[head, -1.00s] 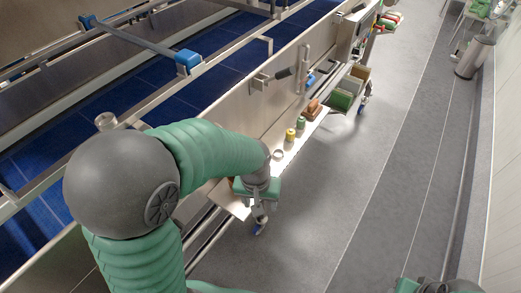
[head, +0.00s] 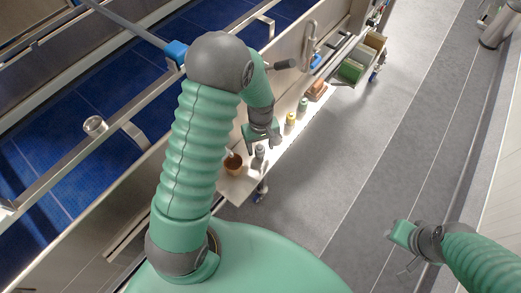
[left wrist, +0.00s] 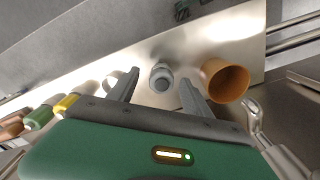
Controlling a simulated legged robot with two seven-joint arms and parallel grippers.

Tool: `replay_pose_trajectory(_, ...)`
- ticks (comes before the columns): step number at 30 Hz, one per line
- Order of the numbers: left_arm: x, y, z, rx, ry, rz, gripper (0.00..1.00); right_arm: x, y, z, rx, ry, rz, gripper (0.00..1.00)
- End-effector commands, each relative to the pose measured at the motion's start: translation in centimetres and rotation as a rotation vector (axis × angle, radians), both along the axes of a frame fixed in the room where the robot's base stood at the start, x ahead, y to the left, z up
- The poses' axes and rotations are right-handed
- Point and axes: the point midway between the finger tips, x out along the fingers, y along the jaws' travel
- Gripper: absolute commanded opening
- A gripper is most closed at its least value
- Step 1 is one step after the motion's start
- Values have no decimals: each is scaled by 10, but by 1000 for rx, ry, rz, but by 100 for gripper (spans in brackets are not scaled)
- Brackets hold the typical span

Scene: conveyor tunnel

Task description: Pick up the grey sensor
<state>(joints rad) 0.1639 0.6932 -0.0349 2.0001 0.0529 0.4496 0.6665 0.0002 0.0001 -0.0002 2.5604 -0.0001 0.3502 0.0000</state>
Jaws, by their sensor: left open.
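The grey sensor (head: 259,152) stands on the narrow lit shelf beside the conveyor, just below my left gripper (head: 263,144) in the head view. In the left wrist view the sensor (left wrist: 161,76) is a short grey cylinder with a ringed top, seen between and beyond the two fingertips. My left gripper (left wrist: 158,92) is open and empty, and its fingers do not appear to touch the sensor. My right gripper (head: 406,262) is over the floor at the lower right, away from the shelf. Its finger opening is not clear.
An orange-brown cup (left wrist: 226,80) stands close to the sensor, right of it in the left wrist view. A pale round item (left wrist: 112,82) is on the other side. Yellow (head: 291,119) and green (head: 303,105) bottles stand farther along the shelf. The floor (head: 335,185) alongside is clear.

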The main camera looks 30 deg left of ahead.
Motion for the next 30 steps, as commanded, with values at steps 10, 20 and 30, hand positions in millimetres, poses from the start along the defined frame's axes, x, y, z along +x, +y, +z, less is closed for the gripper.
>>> replay_pose_trajectory(10, -1, 0, -23, 1, -2, -1, 58, 0, 0, 4, 0, -1, 0, 36)
replay_pose_trajectory(20, -1, 0, -23, 1, -1, -1, 18, 0, 0, 4, 0, -1, 0, 36)
replay_pose_trajectory(30, -1, 0, -22, 1, -1, -1, 0, 0, 0, 4, 0, -1, 0, 36)
